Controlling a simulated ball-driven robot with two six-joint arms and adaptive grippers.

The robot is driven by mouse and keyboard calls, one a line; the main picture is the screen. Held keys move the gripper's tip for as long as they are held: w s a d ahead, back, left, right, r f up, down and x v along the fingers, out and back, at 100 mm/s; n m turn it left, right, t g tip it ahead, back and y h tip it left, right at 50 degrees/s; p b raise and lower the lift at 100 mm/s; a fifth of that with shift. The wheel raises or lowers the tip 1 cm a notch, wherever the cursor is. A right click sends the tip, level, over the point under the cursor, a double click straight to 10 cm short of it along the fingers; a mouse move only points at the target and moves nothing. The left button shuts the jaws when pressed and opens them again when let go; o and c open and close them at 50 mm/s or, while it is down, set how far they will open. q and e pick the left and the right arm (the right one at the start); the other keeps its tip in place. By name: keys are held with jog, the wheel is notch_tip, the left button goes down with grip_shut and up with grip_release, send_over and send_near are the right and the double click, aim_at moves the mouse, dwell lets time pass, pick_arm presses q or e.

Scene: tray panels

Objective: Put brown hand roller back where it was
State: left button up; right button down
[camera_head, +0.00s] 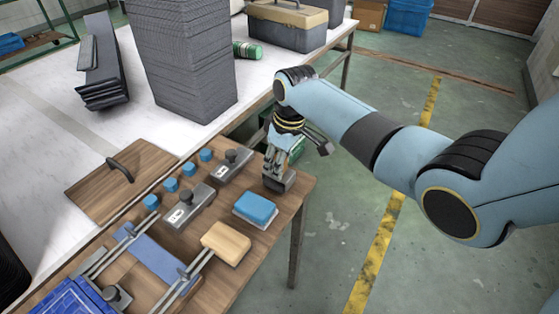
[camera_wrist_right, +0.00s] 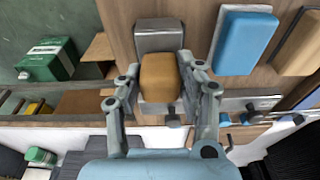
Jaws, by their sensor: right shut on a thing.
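The brown hand roller shows in the right wrist view as a rounded brown block (camera_wrist_right: 160,78) with a grey metal body (camera_wrist_right: 158,37) reaching out beyond it. My right gripper (camera_wrist_right: 160,88) is shut on the brown block, one finger along each side. In the head view my right gripper (camera_head: 275,168) points down at the far right corner of the wooden board (camera_head: 215,275). There the roller's dark grey body (camera_head: 279,184) shows below the fingers, and the brown part is hidden. I cannot tell whether it touches the board. My left gripper is not in view.
A blue block (camera_head: 255,208) and a tan block (camera_head: 226,243) lie nearby on the board. Grey knobbed tools (camera_head: 188,205), several blue pegs (camera_head: 170,185) and metal rails (camera_head: 185,272) are further left. A toolbox (camera_head: 288,28) and dark stack (camera_head: 185,55) stand on the white table.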

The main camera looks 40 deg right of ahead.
aim_at(287, 175)
jog(key=shift+s+f, duration=0.25)
jog(key=shift+f, duration=0.3)
jog(key=c, duration=1.1)
grip_release()
jog(key=shift+f, duration=0.1)
jog(key=shift+o, duration=1.3)
jog(key=shift+w, duration=0.2)
jog(key=shift+r, duration=0.4)
notch_tip(287, 175, up, 13)
jog(key=s+p, duration=0.1)
jog(key=shift+s+d+f, duration=0.2)
jog(key=shift+s+d, duration=0.1)
jog(key=shift+d, duration=0.15)
